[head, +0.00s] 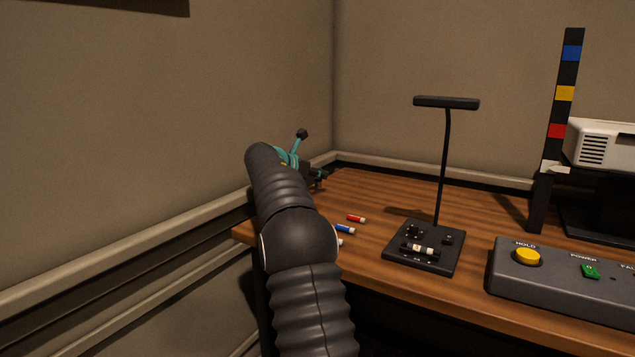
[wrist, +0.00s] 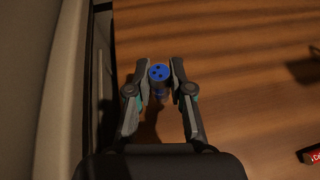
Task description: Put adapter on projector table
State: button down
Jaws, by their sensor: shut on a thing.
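My gripper (head: 318,178) is at the back left of the wooden desk in the head view, partly hidden behind my own arm. In the wrist view my gripper (wrist: 160,80) is shut on the adapter (wrist: 160,72), a small blue cylinder whose end face has dark holes. The adapter is between the two fingertips, over the wood. I cannot make it out in the head view. The projector table, a black stand (head: 539,205), is at the right of the head view, far from my gripper. A white projector (head: 597,145) sits on it.
A black lamp-like stand (head: 441,170) rises from a base with small parts. Red (head: 355,218) and blue (head: 344,229) cylinders lie left of it. A grey button box (head: 560,285) is at front right. A colour-banded post (head: 562,100) stands beside the projector. The wall is close left.

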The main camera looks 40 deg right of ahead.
jog(key=shift+f, duration=0.85)
jog(key=shift+f, duration=0.2)
jog(key=c, duration=1)
grip_release()
jog(key=shift+c, duration=0.2)
